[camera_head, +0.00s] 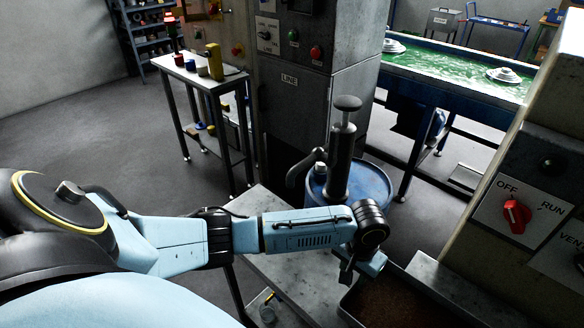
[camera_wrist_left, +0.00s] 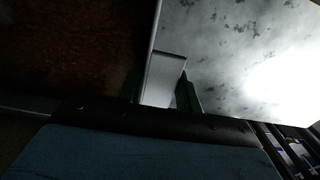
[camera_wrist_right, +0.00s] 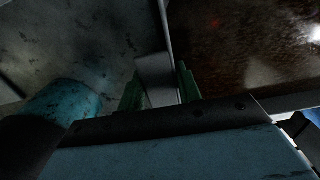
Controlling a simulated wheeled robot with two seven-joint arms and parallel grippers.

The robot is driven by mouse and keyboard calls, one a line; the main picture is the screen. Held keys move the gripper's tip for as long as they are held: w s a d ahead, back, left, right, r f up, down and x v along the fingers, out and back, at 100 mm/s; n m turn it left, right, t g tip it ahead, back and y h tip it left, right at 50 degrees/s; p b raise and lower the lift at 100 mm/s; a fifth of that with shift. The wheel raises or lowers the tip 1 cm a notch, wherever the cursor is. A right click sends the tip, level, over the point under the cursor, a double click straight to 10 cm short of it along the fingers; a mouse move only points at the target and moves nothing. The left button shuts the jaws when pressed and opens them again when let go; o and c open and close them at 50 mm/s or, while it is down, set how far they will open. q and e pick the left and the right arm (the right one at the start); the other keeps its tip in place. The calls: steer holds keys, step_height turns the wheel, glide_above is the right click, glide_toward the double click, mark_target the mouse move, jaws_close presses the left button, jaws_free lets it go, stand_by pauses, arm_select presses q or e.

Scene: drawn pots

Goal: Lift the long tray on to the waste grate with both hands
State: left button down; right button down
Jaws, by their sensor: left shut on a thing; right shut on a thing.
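The long tray (camera_head: 398,302) shows at the lower right of the head view, a dark-walled tray with a brown inside, cut off by the bottom edge. My left gripper (camera_head: 346,281) is at the tray's far left corner. In the left wrist view its green fingers (camera_wrist_left: 162,92) are shut on a grey tab (camera_wrist_left: 165,70) at the tray's edge. In the right wrist view my right gripper (camera_wrist_right: 158,90) is shut on a similar grey tab (camera_wrist_right: 153,68), with the brown inside to the right. The right arm is outside the head view. I cannot make out the waste grate.
A pale bench (camera_head: 275,272) lies beside the tray. A blue drum (camera_head: 372,182) with a hand pump (camera_head: 342,150) stands behind my left arm. A machine panel (camera_head: 515,205) with a red switch rises close on the right. A green-topped conveyor (camera_head: 450,66) is farther back.

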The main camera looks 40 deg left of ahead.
arm_select(q)
steer(key=shift+a, duration=0.1)
arm_select(e)
steer(key=shift+d, duration=0.15)
arm_select(q)
steer(key=c, duration=0.9)
jaws_free()
arm_select(e)
steer(key=c, duration=0.9)
jaws_free()
arm_select(q)
step_height(320, 180, up, 12)
arm_select(e)
step_height(320, 180, up, 12)
steer(key=shift+s, duration=0.1)
